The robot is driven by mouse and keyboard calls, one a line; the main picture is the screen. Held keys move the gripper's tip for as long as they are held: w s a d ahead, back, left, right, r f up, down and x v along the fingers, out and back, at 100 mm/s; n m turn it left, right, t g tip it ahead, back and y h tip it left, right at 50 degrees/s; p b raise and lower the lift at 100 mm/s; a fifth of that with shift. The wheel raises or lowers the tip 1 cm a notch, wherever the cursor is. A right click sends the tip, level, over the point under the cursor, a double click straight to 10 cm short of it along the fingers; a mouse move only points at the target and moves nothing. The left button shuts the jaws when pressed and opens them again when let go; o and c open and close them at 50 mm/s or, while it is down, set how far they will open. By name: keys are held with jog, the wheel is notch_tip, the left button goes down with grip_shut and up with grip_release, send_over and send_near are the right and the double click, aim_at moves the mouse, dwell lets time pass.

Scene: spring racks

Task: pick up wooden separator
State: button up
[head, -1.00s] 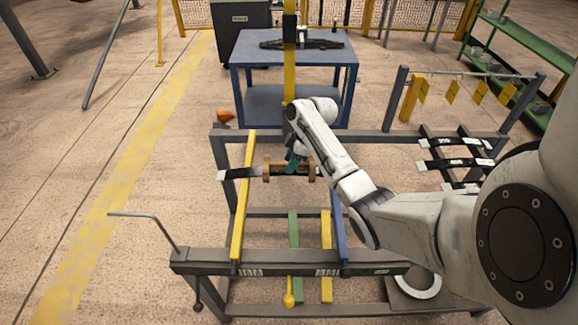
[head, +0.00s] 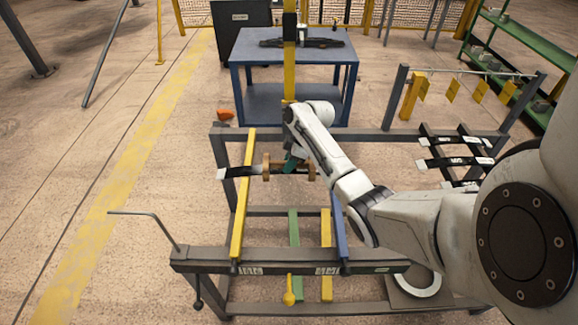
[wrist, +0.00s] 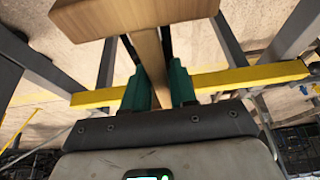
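The wooden separator (head: 267,166) is a brown bar with a thicker block at each end, lying crosswise near the middle of the rack in the head view. In the wrist view its narrow bar (wrist: 150,58) runs between the fingers, and one pale block fills the top. My gripper (head: 293,163) has teal fingers placed around the bar between the end blocks. In the wrist view the fingers (wrist: 160,88) appear to press on both sides of the bar. A dark leaf spring (head: 240,172) with a grey end lies beside the separator, partly hidden behind it.
A grey rack frame (head: 270,261) carries a yellow rail (head: 243,195) and a blue rail (head: 339,230). A blue table (head: 290,80) stands behind it. Black leaf springs (head: 453,162) lie on a stand at right. Floor on the left is open.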

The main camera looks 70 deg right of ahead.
grip_shut()
